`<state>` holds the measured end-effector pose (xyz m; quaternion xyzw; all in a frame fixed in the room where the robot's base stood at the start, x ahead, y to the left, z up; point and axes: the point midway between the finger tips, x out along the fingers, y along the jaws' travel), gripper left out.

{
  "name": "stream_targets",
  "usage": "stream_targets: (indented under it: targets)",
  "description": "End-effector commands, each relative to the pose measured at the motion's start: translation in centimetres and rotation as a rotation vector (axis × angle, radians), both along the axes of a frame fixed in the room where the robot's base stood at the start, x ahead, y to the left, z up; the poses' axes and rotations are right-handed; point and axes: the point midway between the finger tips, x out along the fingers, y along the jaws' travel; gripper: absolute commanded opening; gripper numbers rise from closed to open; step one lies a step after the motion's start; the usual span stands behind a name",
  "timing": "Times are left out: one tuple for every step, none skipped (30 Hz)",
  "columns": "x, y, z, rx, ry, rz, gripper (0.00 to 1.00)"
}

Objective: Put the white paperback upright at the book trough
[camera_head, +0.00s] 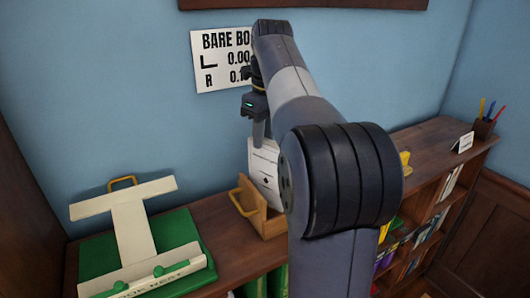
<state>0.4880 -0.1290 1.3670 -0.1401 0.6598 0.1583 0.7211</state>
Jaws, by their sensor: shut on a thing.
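The white paperback (262,160) is upright, with dark print on its face. My gripper (258,138) points down and is shut on its top edge. My arm hides the right side of the book and of the trough.
A cream stand (138,232) on a green base (193,238) occupies the bookcase top at left. A yellow object (405,160), a small white card (464,143) and a pen cup (483,127) stand at right. A partly hidden sign (215,62) hangs on the blue wall.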

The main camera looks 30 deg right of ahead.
Motion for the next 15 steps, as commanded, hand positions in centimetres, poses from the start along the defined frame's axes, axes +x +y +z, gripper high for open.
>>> stream_targets:
  targets:
    - [0.0,0.0,-0.2,-0.001,0.000,0.000,0.00]
    - [-0.1,0.0,-0.4,0.000,0.000,0.000,0.00]
    - [-0.1,0.0,-0.8,0.000,0.000,0.000,0.00]
    - [-0.1,0.0,-1.2,0.000,0.000,0.000,0.00]
    - [-0.1,0.0,-1.6,0.000,0.001,0.000,0.00]
    - [-0.1,0.0,-2.2,0.000,0.001,0.000,0.00]
    - [-0.1,0.0,-2.5,0.000,0.001,0.000,0.00]
    - [-0.1,0.0,-2.9,0.000,0.001,0.000,0.00]
    - [-0.1,0.0,-3.3,0.000,0.001,0.000,0.00]
    - [-0.1,0.0,-3.6,0.000,0.001,0.000,0.00]
    - [-0.1,0.0,-3.8,0.000,0.000,0.000,0.00]
    - [0.0,0.0,-4.0,-0.001,0.000,0.000,0.00]
    - [-0.1,0.0,-4.2,0.000,0.000,0.000,0.00]
    - [-0.1,0.0,-4.2,0.000,0.000,0.000,0.00]
    - [0.0,0.0,-4.3,0.000,0.000,0.000,0.00]
